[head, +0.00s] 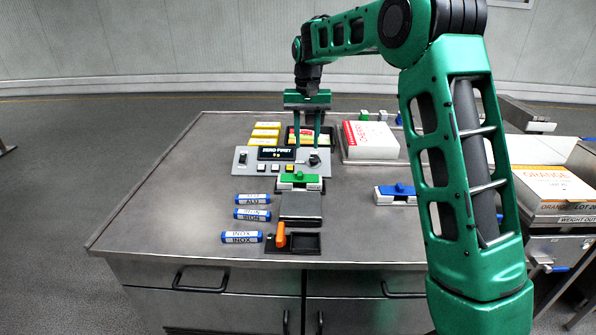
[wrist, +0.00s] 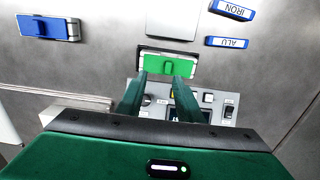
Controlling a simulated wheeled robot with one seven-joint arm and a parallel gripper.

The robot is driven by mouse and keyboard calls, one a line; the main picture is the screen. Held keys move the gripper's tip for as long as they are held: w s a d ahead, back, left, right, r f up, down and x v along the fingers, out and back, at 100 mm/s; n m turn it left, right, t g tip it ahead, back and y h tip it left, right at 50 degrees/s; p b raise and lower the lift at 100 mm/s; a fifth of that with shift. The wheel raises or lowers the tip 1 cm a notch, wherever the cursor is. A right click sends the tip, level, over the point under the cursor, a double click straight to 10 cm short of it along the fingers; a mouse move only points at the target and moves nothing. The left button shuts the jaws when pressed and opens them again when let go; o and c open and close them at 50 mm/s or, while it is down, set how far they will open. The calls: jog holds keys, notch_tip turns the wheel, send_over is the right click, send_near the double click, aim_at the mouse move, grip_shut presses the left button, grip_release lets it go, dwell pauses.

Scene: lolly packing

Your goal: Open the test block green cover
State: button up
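The test block with the green cover (head: 300,178) sits on the table in front of the control panel (head: 250,168). The green cover (wrist: 183,68) lies flat on its pale base, with a small raised green tab. My gripper (head: 307,146) hangs above the panel and dark tray area, behind the green cover in the head view. In the wrist view my gripper's two fingers (wrist: 160,78) are apart with nothing between them, their tips appearing at the cover's edge. I cannot tell the exact height gap. The cover looks closed.
A blue-covered block (head: 398,197) sits to the right; it also shows in the wrist view (wrist: 48,27). Blue-ended labelled bars (head: 252,215) lie on the left. A grey block (head: 301,207) and an orange-handled device (head: 281,236) stand in front. A red-and-white box (head: 372,142) stands behind.

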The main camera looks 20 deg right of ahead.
aim_at(299, 173)
jog(key=f, duration=0.4)
jog(key=w+a+f, duration=0.1)
jog(key=f, duration=0.6)
jog(key=shift+w+a+f, duration=0.35)
jog(key=shift+w, duration=0.05)
jog(key=shift+c, duration=0.4)
grip_shut()
